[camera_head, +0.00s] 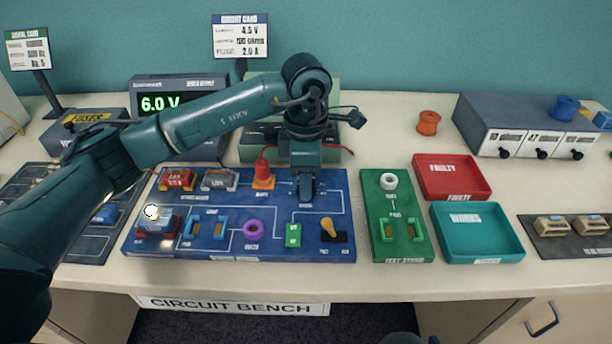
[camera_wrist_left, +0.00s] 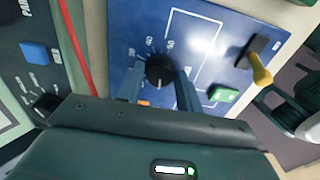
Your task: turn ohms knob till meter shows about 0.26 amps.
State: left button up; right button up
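The black ohms knob (camera_wrist_left: 158,70) sits on the blue circuit board (camera_wrist_left: 125,20), with a printed scale around it in the left wrist view. My left gripper (camera_wrist_left: 157,88) is over it, one finger on each side; a gap shows on the left, so it looks open around the knob. In the head view the left gripper (camera_head: 306,190) points down at the board's (camera_head: 275,245) upper right and hides the knob. A green-grey instrument (camera_head: 262,147) stands behind the arm, which covers most of its front; no amps reading is visible.
The supply display (camera_head: 160,103) reads 6.0 V. A lit bulb (camera_head: 151,211) is at the board's left. A yellow-handled switch (camera_head: 328,227) is at its lower right. A green test stand (camera_head: 391,250), red tray (camera_head: 450,163) and teal tray (camera_head: 475,247) stand to the right.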

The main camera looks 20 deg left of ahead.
pick_arm(q)
jog(key=c, duration=0.6)
jog(key=shift+f+m+b, duration=0.2)
jog(key=shift+m+b, duration=0.6)
jog(key=shift+b, duration=0.25)
jog(key=shift+r+m, duration=0.1)
jog(key=shift+m, duration=0.3)
jog(key=shift+r+b, duration=0.1)
jog(key=shift+b, duration=0.2)
jog(key=o, duration=1)
pick_arm(e)
jog(key=shift+w+a+f, duration=0.1)
jog(key=shift+f, duration=0.6)
pick_arm(q)
jog(key=shift+r, duration=0.15)
pick_arm(e)
jog(key=shift+f, duration=0.1)
